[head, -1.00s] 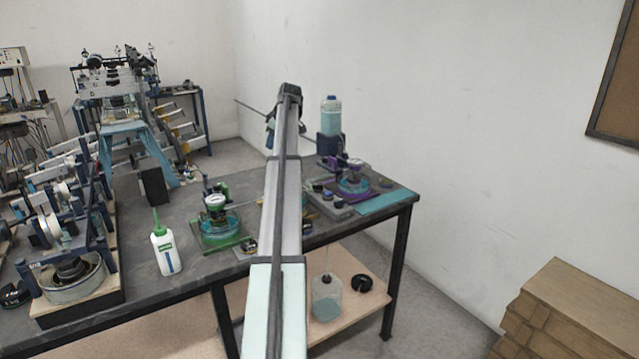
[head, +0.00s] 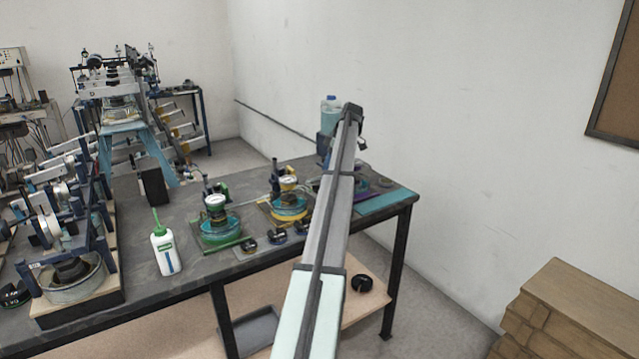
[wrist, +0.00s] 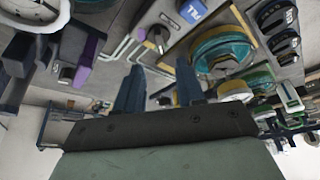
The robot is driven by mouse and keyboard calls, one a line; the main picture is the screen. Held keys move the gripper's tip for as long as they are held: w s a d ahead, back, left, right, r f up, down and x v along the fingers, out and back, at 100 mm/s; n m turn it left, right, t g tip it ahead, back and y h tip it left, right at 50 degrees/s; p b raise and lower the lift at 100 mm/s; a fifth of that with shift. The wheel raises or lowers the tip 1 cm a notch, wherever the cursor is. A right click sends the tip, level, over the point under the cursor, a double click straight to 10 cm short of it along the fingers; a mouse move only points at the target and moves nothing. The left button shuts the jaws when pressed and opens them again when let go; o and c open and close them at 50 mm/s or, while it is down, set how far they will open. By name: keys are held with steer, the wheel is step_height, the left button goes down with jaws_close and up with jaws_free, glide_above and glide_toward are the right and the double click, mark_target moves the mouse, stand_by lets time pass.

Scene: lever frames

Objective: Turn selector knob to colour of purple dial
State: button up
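In the wrist view, my gripper (wrist: 159,84) is open, its two blue fingers apart with nothing between them. A small dark knob with a yellow mark (wrist: 156,38) sits on a grey panel beyond the fingertips; I cannot tell for certain that it is the selector knob. A round white dial (wrist: 28,12) is cut off at the upper left, near purple parts (wrist: 88,50), and its reading is not legible. In the head view, my arm hides most of the purple-based station and the grey panel.
On the table (head: 130,255) stand a yellow-based station (head: 288,205), a green-based station (head: 218,228) and a white bottle with a green cap (head: 163,243). Several dark round pieces lie in front of them.

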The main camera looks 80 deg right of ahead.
steer(key=x, duration=0.8)
steer(key=shift+w+f, duration=0.15)
steer(key=shift+f, duration=0.2)
jaws_close()
